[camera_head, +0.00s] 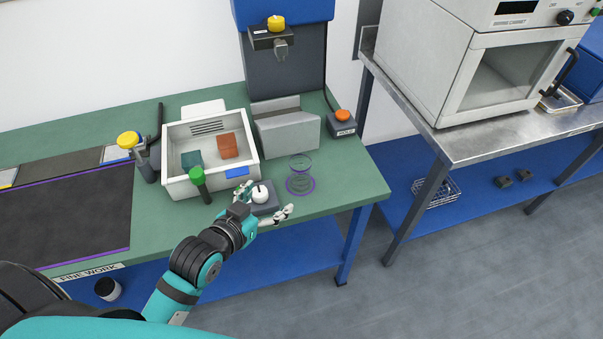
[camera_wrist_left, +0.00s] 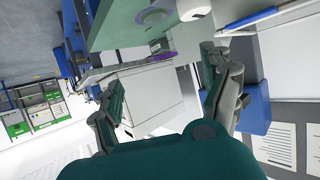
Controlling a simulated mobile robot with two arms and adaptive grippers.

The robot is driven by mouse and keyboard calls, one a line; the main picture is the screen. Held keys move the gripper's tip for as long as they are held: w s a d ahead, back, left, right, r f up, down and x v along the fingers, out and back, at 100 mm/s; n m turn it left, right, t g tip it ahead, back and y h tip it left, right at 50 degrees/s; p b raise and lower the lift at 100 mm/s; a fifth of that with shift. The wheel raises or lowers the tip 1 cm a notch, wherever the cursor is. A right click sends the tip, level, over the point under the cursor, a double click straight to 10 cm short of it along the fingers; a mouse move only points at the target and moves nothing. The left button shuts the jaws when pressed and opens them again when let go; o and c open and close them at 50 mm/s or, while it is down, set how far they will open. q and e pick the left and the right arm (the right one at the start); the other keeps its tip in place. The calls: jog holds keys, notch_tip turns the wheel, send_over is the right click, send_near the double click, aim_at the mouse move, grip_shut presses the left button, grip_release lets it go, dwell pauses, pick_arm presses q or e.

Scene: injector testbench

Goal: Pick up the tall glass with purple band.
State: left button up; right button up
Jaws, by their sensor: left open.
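The tall clear glass (camera_head: 300,174) stands upright on the green bench near its right front part, with a purple band around its base. A purple patch that looks like its band (camera_wrist_left: 162,56) shows in the left wrist view, between the fingers. My left gripper (camera_head: 266,199) is open and empty, just left of and in front of the glass, apart from it in the head view. Its spread fingers also show in the left wrist view (camera_wrist_left: 160,72). My right gripper is not in view.
A white-knobbed grey block (camera_head: 262,198) is close by my left fingers. A white bin (camera_head: 180,187) with a green-handled tool (camera_head: 199,182) is to the left. A grey wedge-shaped block (camera_head: 288,135) stands behind the glass. The bench is clear right of the glass.

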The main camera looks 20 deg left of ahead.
aim_at(296, 172)
pick_arm(q)
jog(key=x, duration=0.3)
jog(key=p+x, duration=0.1)
jog(key=x, duration=0.3)
jog(key=r+x, duration=0.1)
jog(key=x, duration=0.3)
jog(key=shift+w+f+p, duration=0.15)
jog(key=shift+w+p, duration=0.15)
jog(key=shift+w, duration=0.1)
jog(key=shift+x, duration=0.9)
jog(key=p+x, duration=0.1)
jog(key=x, duration=0.3)
jog(key=shift+w, duration=0.15)
jog(key=shift+a, duration=0.1)
jog(key=shift+c, duration=0.4)
jog(key=shift+c, duration=1)
jog(key=c, duration=1)
